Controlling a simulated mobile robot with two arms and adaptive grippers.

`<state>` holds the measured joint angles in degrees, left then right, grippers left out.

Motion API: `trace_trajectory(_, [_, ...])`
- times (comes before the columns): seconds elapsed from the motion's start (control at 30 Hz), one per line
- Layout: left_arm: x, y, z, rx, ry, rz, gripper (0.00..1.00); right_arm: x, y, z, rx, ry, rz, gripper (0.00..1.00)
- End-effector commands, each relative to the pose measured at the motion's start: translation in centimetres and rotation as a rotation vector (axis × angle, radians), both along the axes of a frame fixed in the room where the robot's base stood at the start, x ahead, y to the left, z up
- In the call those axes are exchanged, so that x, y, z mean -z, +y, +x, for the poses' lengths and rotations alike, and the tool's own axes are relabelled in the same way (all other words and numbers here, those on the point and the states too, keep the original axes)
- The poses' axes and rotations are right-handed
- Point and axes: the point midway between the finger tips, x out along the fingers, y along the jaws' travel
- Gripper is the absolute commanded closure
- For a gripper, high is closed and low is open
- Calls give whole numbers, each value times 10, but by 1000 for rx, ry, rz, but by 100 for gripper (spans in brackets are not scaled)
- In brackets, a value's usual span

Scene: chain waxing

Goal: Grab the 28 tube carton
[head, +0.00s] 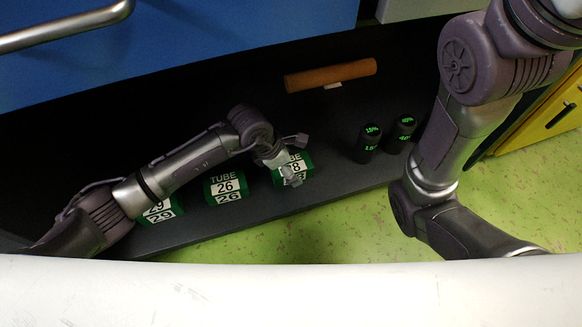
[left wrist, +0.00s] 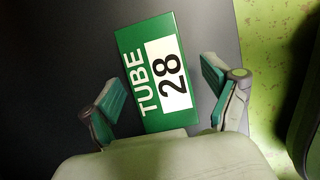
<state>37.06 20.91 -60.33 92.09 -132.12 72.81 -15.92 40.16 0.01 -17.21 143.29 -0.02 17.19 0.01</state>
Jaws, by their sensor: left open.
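The green 28 tube carton (head: 303,163) stands on a dark shelf, partly covered by my left gripper (head: 290,161). Whether the fingers reach down to the carton's height I cannot tell. My right arm comes down at the right of the head view; its gripper is out of sight.
The 26 tube carton (head: 226,187) stands left of the 28 one, and the 29 tube carton (head: 160,211) is farther left, partly behind my arm. Two black bottles (head: 368,143) (head: 401,133) stand to the right. An orange-brown cylinder (head: 330,75) lies behind.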

Motion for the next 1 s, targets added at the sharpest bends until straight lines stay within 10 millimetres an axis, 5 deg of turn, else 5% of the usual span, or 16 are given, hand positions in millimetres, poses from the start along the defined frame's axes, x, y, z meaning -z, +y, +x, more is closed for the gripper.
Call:
trace_trajectory(0.53, [4,0,0,0,-1,0,12,1,0,0,0,0,0,100])
trace_trajectory(1.0, [4,0,1,0,-1,-1,84,1,0,0,0,1,0,100])
